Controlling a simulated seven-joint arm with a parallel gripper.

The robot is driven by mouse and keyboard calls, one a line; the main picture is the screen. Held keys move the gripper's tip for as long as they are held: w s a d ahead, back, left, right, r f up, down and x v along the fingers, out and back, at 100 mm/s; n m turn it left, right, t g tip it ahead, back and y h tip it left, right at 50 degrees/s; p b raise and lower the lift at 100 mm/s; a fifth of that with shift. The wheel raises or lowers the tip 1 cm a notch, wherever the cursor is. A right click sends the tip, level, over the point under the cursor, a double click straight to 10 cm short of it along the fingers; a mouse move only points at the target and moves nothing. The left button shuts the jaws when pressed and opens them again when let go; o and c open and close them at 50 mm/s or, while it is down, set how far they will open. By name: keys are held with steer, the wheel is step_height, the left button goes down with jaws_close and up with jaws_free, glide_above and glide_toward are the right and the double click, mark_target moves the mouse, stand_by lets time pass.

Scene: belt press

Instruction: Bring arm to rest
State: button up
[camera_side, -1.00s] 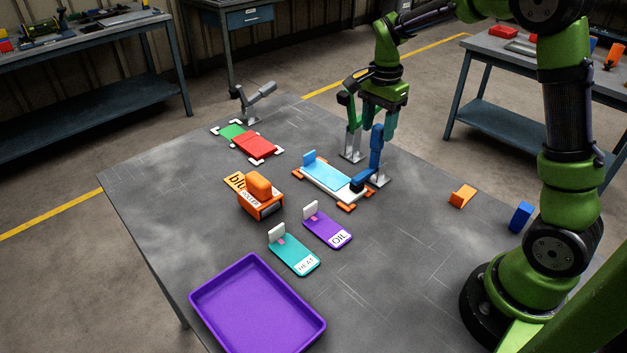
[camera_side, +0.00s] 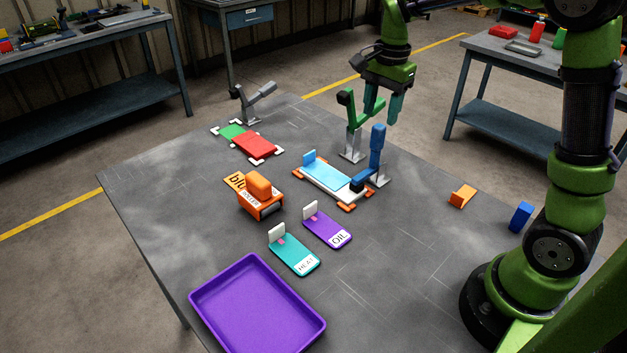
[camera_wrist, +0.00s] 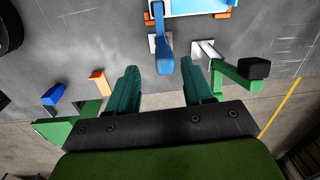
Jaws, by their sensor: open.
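My gripper (camera_side: 382,104) is open and empty, raised above the far right part of the table, just behind the blue lever and the green lever. Its two teal fingers stand apart in the wrist view (camera_wrist: 158,92). The blue lever (camera_side: 377,148) stands on a small metal base beside the light blue plate. It shows ahead of the fingers in the wrist view (camera_wrist: 165,55). The green lever (camera_side: 352,120) with a black knob stands to its left in the side view, and shows at the right in the wrist view (camera_wrist: 240,75). The fingers appear clear of both levers.
A light blue plate (camera_side: 328,175) lies in an orange-cornered frame. Orange (camera_side: 462,195) and blue (camera_side: 521,216) blocks lie right.

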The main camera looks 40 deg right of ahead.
steer(key=s+a+r+n+t+y, duration=0.1)
steer(key=s+a+r+n+t, duration=0.1)
steer(key=s+a+n, duration=0.4)
steer(key=s+a+r+n+t, duration=0.3)
steer(key=s+a+n, duration=0.3)
steer(key=s, duration=0.3)
steer(key=shift+s+a+n+t+y, duration=0.15)
steer(key=shift+s+n+t+y, duration=0.3)
steer(key=shift+t, duration=0.35)
